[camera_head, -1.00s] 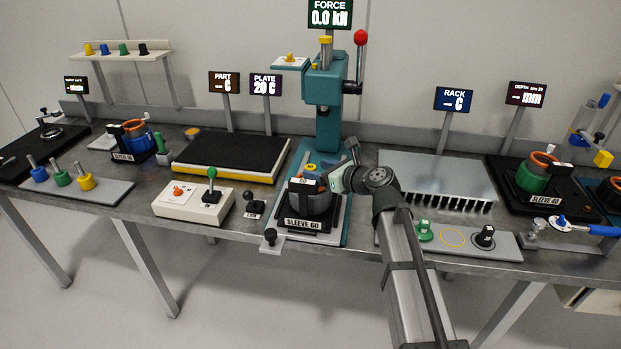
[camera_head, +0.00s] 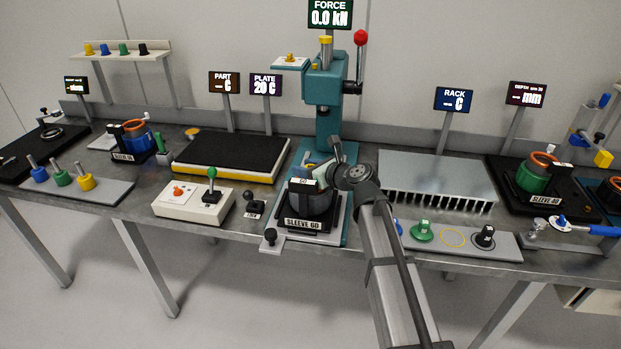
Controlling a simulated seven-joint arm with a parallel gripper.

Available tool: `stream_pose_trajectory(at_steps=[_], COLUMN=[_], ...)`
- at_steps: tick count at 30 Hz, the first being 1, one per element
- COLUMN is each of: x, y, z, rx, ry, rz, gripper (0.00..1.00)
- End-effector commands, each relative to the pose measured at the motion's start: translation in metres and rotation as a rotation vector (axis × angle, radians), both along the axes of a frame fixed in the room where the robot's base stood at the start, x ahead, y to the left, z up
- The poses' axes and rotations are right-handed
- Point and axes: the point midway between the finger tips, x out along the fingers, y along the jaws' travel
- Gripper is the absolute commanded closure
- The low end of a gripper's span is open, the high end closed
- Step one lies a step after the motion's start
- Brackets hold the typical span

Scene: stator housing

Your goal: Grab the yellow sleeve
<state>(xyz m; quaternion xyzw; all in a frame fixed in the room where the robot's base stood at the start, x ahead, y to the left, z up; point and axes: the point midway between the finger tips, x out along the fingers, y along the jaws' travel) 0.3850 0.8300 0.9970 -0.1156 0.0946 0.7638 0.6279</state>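My gripper (camera_head: 322,174) is over the back right of a dark grey housing (camera_head: 307,201) in the fixture marked SLEEVE 60 under the teal press. Its fingertips are small and partly hidden, so I cannot tell whether it is open or shut, or whether it touches the housing. A small yellow part (camera_head: 310,166) shows just behind the housing, partly covered by my gripper. I cannot tell if it is the sleeve. Other yellow candidates are a small yellow cup (camera_head: 89,49) on the wall shelf and a yellow-handled piece (camera_head: 87,182) on the left tray.
The teal press (camera_head: 325,90) stands behind the housing, its red-knobbed lever (camera_head: 360,38) raised. A finned metal rack (camera_head: 436,180) lies right of my arm. The front right tray (camera_head: 505,247) holds green and black knobs beside an empty-looking yellow ring mark (camera_head: 453,238).

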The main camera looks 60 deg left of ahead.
Motion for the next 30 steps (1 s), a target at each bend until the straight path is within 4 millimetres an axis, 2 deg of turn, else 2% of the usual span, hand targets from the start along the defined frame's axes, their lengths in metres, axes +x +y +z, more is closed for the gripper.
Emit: stream_pose_trajectory(at_steps=[2,12,23,30], x=[0.0,0.0,0.0,0.0], y=[0.0,0.0,0.0,0.0], z=[0.0,0.0,0.004,0.034], rx=[0.0,0.0,0.002,0.002], ry=[0.0,0.0,0.0,-0.001], rz=[0.0,0.0,0.0,0.002], gripper=[0.66,0.99,1.0,1.0])
